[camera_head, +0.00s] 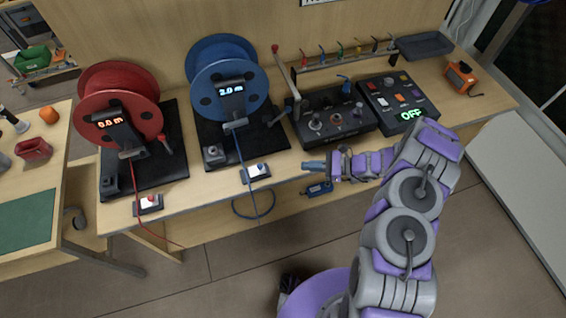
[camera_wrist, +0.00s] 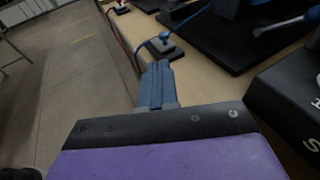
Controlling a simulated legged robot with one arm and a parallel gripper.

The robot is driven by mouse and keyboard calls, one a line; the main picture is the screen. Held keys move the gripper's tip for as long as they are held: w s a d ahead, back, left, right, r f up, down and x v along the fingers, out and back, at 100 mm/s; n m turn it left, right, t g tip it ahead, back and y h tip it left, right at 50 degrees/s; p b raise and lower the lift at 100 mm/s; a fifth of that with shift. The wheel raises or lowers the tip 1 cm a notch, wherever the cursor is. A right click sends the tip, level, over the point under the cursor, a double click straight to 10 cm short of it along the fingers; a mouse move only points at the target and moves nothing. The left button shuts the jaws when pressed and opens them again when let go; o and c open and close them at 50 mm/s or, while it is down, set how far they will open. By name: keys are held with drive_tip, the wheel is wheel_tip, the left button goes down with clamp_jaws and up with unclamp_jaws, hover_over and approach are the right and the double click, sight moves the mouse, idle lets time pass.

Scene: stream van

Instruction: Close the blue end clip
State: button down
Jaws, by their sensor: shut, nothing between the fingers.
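The blue end clip (camera_head: 256,172) is a small white-and-dark block at the table's front edge, before the blue reel (camera_head: 222,75). A blue cable (camera_head: 243,150) runs from the reel to it and over the edge. In the wrist view, the clip (camera_wrist: 165,48) shows a blue knob on top, just beyond my fingertips. I cannot tell whether the clip is open or closed. My gripper (camera_head: 313,165) is shut and empty, to the right of the clip and apart from it. Its fingers (camera_wrist: 157,75) also show in the wrist view.
A red reel (camera_head: 118,100) and its clip (camera_head: 148,204) stand to the left. A black control box (camera_head: 335,122) and a panel reading OFF (camera_head: 398,100) are at the right. A blue connector (camera_head: 319,188) sits below the table edge. The cable loops below the front edge.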

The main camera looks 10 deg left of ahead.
drive_tip(key=b, duration=0.2)
approach(263, 173)
drive_tip(key=shift+t, duration=0.3)
drive_tip(key=a, duration=0.7)
drive_tip(key=shift+w+r, duration=0.35)
drive_tip(key=shift+r, duration=0.05)
drive_tip(key=s+a, duration=0.1)
drive_tip(key=a+b, duration=0.1)
drive_tip(key=shift+s+a+f, duration=0.1)
drive_tip(key=shift+s+a, duration=0.4)
drive_tip(key=shift+r, duration=0.25)
